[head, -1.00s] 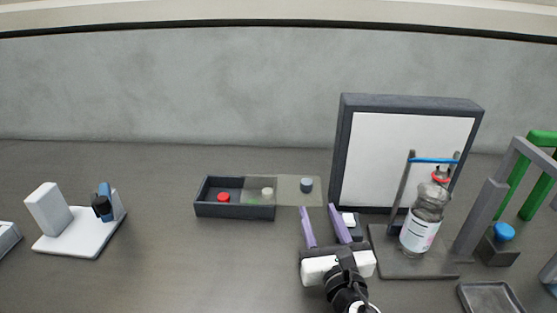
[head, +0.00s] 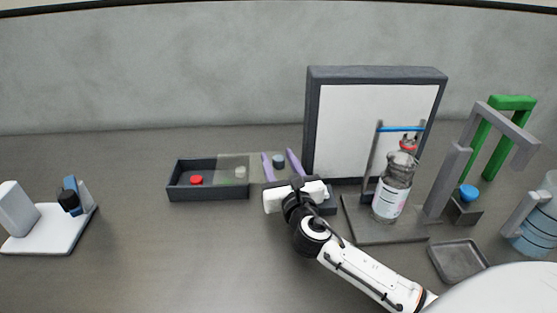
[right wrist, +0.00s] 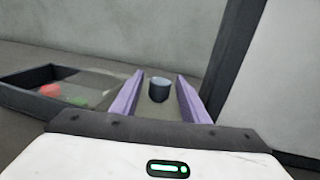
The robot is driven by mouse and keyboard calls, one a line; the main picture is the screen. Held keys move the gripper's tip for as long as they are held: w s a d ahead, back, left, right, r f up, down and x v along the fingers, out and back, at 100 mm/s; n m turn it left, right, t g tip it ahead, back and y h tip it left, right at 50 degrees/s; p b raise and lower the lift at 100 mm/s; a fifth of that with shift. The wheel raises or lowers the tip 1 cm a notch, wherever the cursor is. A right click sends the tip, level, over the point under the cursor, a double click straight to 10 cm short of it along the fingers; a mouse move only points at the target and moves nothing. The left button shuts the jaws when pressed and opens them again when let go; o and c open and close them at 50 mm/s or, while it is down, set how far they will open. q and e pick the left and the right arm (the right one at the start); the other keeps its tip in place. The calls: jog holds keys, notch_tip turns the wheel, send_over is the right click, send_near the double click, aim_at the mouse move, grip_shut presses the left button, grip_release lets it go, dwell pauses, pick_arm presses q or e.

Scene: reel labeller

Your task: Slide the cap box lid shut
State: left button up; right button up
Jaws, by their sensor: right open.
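The cap box (head: 207,193) is a dark open tray left of centre in the head view. A red cap (head: 196,180) and a pale greenish cap (head: 240,172) lie in it. Its clear lid (head: 258,161) sticks out to the right, covering only the right part of the box. A dark grey-blue knob (head: 278,161) stands on the lid. My right gripper (head: 281,162) is open, its purple fingers on either side of the knob. In the right wrist view the knob (right wrist: 159,89) stands between the fingers with gaps on both sides. My left gripper is out of view.
A framed white panel (head: 370,135) stands close right of my right gripper. A bottle (head: 393,190) on a stand, a grey-green frame (head: 455,175), a blue button (head: 468,192) and a shallow tray (head: 459,261) are further right. A white stand (head: 55,228) is at far left. The front table is clear.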

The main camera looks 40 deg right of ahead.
aim_at(230, 169)
grip_shut()
jog(key=w+a, duration=0.2)
jog(key=a, duration=0.1)
jog(key=w+a, duration=0.2)
jog(key=a, duration=0.2)
jog(key=w+a, duration=0.2)
jog(key=a, duration=0.1)
jog(key=shift+w+a+r+p, duration=0.1)
jog(key=shift+a+p, duration=0.1)
jog(key=shift+p, duration=0.2)
grip_release()
jog(key=shift+w+a, duration=0.1)
jog(key=v, duration=1)
